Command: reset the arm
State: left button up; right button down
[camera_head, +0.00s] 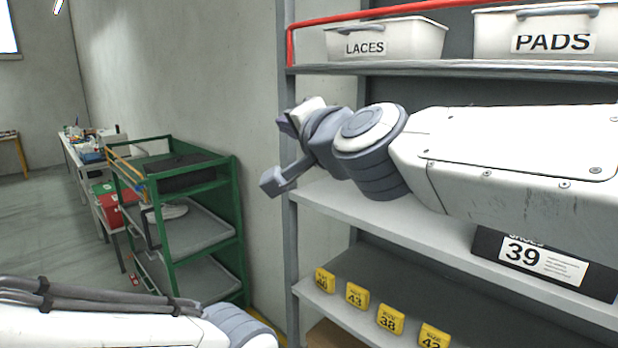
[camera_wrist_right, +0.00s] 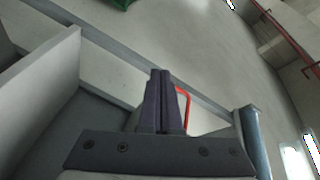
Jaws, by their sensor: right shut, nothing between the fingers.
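My right arm comes in from the right in the head view and reaches across the front of the grey shelving. My right gripper (camera_head: 286,124) is at the left post of the shelving, at a height between the top shelf and the middle shelf. In the right wrist view its two dark fingers (camera_wrist_right: 160,98) are together, with nothing between them. Part of my left arm shows at the bottom left of the head view; its gripper is out of the picture.
The shelving holds a LACES bin (camera_head: 385,40) and a PADS bin (camera_head: 545,32) on top, and a size 39 shoe box (camera_head: 545,264) on the middle shelf (camera_head: 400,225). Yellow size tags (camera_head: 357,296) line the lower shelf. A green cart (camera_head: 238,215) stands left; floor beyond is open.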

jog(key=s+a+f+n+g+b, duration=0.2)
jog(key=s+f+n+g, duration=0.25)
jog(key=f, duration=0.75)
jog(key=s+a+f+n+g+b, duration=0.15)
jog(key=s+f+n+g, duration=0.35)
jog(key=f, duration=0.8)
jog(key=s+d+f+n+g+h+b, duration=0.1)
jog(key=s+d+f+n+g+h, duration=0.1)
jog(key=s+d+f, duration=0.4)
jog(key=s+d+f+n+g+h+b, duration=0.1)
jog(key=s+d+f+n+g+h, duration=0.2)
jog(key=s+d+f, duration=0.3)
jog(key=s+f+g+h, duration=0.1)
jog(key=s+f, duration=0.4)
jog(key=f, duration=0.1)
jog(key=shift+s+f, duration=0.15)
jog(key=shift+s, duration=0.2)
